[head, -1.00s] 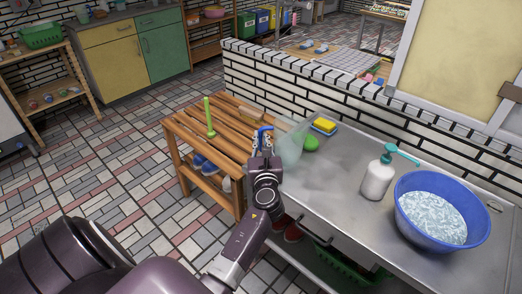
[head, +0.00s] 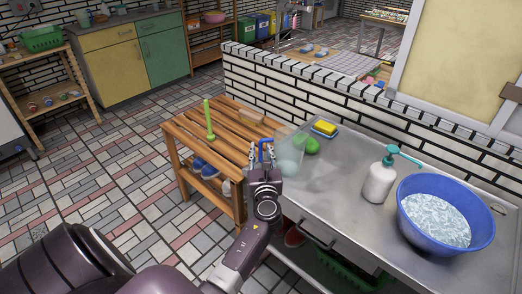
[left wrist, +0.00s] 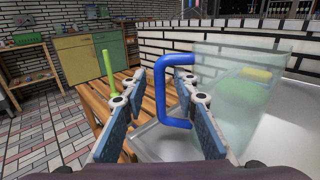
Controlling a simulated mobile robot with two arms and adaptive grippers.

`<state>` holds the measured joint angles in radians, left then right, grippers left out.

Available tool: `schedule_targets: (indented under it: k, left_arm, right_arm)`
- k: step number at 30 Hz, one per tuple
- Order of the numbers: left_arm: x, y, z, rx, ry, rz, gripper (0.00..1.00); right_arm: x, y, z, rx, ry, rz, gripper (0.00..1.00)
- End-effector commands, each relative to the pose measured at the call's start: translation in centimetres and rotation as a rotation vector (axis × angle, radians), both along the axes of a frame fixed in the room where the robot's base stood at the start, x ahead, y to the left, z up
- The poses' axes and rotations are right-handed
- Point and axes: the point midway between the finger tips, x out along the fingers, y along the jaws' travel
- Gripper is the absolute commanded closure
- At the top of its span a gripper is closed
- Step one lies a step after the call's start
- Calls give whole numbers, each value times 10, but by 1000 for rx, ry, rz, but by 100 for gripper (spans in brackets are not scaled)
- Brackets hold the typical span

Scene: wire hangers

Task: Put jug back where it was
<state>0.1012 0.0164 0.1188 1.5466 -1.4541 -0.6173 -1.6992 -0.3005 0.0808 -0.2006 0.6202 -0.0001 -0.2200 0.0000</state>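The jug (head: 289,153) is clear and see-through with a blue handle (head: 267,149). It stands upright at the left end of the metal counter, beside the wooden slatted bench. In the left wrist view the jug (left wrist: 222,95) fills the right side, its blue handle (left wrist: 160,90) facing my gripper. My left gripper (head: 265,153) is open. In the left wrist view its fingers (left wrist: 157,108) are spread, with the handle between them, closer to the right finger, which partly covers it. My right gripper is not in view.
A yellow sponge (head: 324,127) and a green item (head: 312,146) lie right of the jug. A soap dispenser (head: 379,181) and a blue basin (head: 401,217) of water stand further right. The wooden bench (head: 185,133) holds a green upright brush (head: 209,120). A low brick wall (head: 300,88) runs behind.

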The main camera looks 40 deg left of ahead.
Motion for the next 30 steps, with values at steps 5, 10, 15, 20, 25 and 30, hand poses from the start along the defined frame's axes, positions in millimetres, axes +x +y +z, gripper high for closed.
schedule_targets:
  k: [5,10,15,20,25,30]
  left_arm:
    - [0,0,5,-1,-1,0,73]
    - [-19,-17,1,-3,2,-1,73]
    - [-48,-42,1,-3,1,0,73]
    - [-71,-63,2,-3,0,0,73]
    - [-85,-77,2,-1,0,0,73]
    - [-89,-81,4,0,-1,0,73]
  right_arm:
    - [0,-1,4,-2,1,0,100]
    - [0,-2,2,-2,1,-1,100]
    - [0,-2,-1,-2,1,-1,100]
    - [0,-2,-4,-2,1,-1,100]
    - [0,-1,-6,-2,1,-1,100]
    - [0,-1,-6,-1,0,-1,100]
